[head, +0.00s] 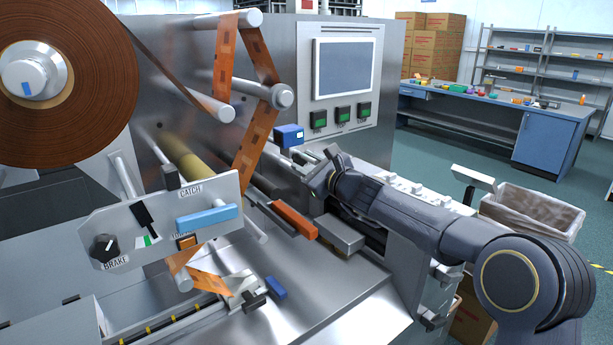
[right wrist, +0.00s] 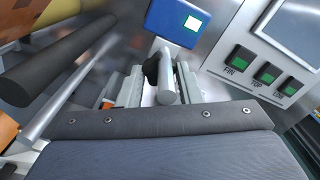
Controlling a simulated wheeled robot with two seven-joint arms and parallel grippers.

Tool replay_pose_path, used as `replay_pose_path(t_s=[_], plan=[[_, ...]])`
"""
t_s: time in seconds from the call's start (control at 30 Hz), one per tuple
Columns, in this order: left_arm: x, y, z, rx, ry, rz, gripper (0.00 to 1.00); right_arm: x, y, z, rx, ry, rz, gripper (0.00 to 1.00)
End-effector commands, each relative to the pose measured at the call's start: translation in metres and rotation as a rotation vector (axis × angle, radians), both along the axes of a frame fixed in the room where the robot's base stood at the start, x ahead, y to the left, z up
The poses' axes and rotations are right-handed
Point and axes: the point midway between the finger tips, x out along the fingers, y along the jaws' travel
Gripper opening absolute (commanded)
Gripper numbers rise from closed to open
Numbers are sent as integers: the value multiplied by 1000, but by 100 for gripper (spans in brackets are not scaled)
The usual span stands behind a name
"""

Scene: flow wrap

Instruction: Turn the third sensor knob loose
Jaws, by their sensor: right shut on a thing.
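The blue sensor box (head: 290,135) with a small lit display is mounted on the steel machine wall in the head view. It also shows at the top of the right wrist view (right wrist: 178,20). Just below it, a small black knob (right wrist: 151,69) sits beside a grey post. My right gripper (head: 320,162) is right below the sensor, its two fingers (right wrist: 157,84) on either side of the knob. The fingers are shut on the knob, though the contact is partly hidden. My left gripper is in neither view.
The orange film web (head: 256,62) runs over rollers just left of the sensor. A control panel with a screen (head: 345,68) and green buttons is close on the right. A lever plate (head: 160,222) stands at front left. An orange bar (head: 294,219) lies below my right gripper.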

Motion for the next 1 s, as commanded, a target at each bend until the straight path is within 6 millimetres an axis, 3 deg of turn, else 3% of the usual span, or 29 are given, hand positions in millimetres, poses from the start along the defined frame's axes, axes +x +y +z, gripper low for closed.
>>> replay_pose_path(t_s=[0.2,0.77,0.8,0.93,1.0], plan=[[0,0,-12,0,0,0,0,0,-1,0,-68,-48,-1,9],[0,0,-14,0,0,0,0,0,0,1,-94,-64,0,9],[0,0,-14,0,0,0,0,0,0,1,-93,-64,0,37],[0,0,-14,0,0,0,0,0,0,1,-94,-63,0,54],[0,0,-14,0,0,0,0,0,0,1,-94,-63,0,54]])
